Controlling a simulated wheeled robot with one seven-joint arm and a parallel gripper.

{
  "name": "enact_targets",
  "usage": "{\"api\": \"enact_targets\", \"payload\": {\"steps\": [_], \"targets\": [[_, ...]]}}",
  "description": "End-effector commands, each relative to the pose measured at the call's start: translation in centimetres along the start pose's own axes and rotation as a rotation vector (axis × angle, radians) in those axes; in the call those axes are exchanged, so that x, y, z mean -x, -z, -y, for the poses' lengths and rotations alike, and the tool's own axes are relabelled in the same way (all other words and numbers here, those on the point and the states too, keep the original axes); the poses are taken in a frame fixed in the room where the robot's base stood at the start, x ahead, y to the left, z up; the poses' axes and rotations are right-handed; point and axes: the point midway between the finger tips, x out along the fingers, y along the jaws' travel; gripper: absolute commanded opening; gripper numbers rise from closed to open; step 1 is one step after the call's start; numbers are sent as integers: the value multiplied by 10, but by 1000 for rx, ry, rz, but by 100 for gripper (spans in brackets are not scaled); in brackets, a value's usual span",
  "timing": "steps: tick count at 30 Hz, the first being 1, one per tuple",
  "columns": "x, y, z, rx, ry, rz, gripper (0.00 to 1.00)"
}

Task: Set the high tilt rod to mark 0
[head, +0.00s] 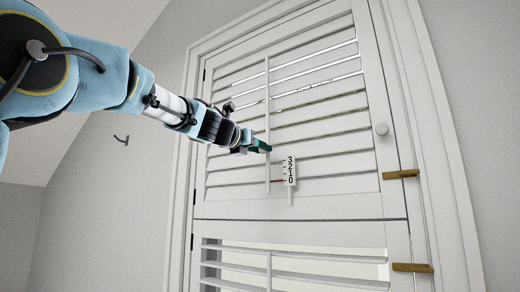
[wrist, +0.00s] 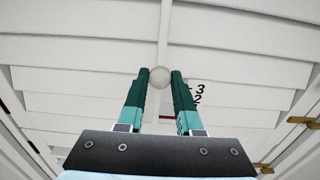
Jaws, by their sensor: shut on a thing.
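The high tilt rod (head: 267,90) is a thin white upright bar on the upper shutter panel; it also shows in the wrist view (wrist: 165,25). My gripper (head: 264,148) is at the rod, with its teal fingers shut on the rod's round pale knob (wrist: 160,75). In the wrist view the fingertips (wrist: 160,80) sit on either side of this knob. A white scale (head: 290,172) marked 3, 2, 1, 0 stands just right of the rod. A red pointer (head: 279,181) by the rod's lower end is level with about the 0.
White slats (head: 330,147) fill the upper panel, with bright gaps near its top. A lower panel has its own rod (head: 268,270). A round white knob (head: 381,129) and two brass latches (head: 401,174) (head: 412,267) are on the right. A dark hook (head: 121,140) is on the left wall.

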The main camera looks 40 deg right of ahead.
Motion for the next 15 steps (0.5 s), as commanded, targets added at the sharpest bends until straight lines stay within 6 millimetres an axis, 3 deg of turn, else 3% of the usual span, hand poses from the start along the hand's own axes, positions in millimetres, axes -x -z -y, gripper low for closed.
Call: {"api": "enact_targets", "payload": {"steps": [5,6,13,15], "targets": [[-2,7,0,2,5,-13,0],[-3,7,1,3,5,-13,39],[-2,5,0,2,4,-10,64],[-2,5,0,2,3,-9,64]]}}
